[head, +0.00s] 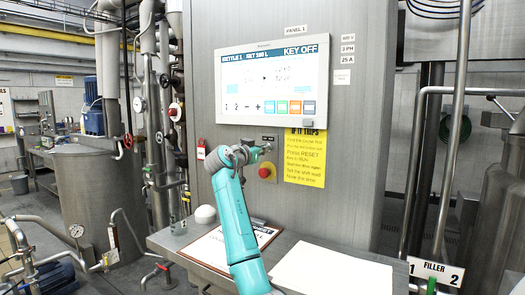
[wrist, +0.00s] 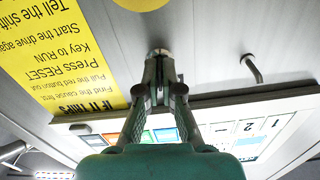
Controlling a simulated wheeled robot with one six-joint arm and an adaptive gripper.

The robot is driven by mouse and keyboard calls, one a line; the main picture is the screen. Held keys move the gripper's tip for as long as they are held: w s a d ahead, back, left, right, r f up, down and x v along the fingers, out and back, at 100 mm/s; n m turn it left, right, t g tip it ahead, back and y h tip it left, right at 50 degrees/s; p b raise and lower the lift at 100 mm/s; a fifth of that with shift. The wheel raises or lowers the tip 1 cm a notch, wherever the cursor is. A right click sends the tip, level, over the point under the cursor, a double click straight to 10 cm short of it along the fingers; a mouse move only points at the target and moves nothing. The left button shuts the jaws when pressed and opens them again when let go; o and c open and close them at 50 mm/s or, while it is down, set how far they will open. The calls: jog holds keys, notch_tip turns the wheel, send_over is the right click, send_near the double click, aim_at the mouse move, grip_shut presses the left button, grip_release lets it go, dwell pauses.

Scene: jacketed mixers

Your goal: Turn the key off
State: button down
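The key switch (wrist: 160,52) is on the grey panel, below the screen and above the red stop button. In the wrist view, which is upside down, only a small round metal part of it shows at my fingertips. My gripper (wrist: 161,72) has its fingers drawn together on the key, which they mostly hide; its turn angle cannot be read. In the head view my gripper (head: 262,150) reaches the panel under the screen (head: 270,80), which reads KEY OFF at top right.
The red stop button (head: 265,172) on its yellow disc is just below my gripper. A yellow notice (head: 305,158) is to the right. A metal hook (wrist: 252,68) sticks out nearby. A clipboard (head: 215,248) and white sheet (head: 325,270) lie on the shelf below.

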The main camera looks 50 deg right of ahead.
jog(key=n, duration=1)
jog(key=shift+n, duration=0.4)
dwell(0.4)
jog(key=c, duration=1.4)
grip_release()
jog(key=shift+w, duration=0.1)
jog(key=shift+o, duration=0.2)
jog(key=s+a, duration=0.1)
jog(key=a, duration=1.1)
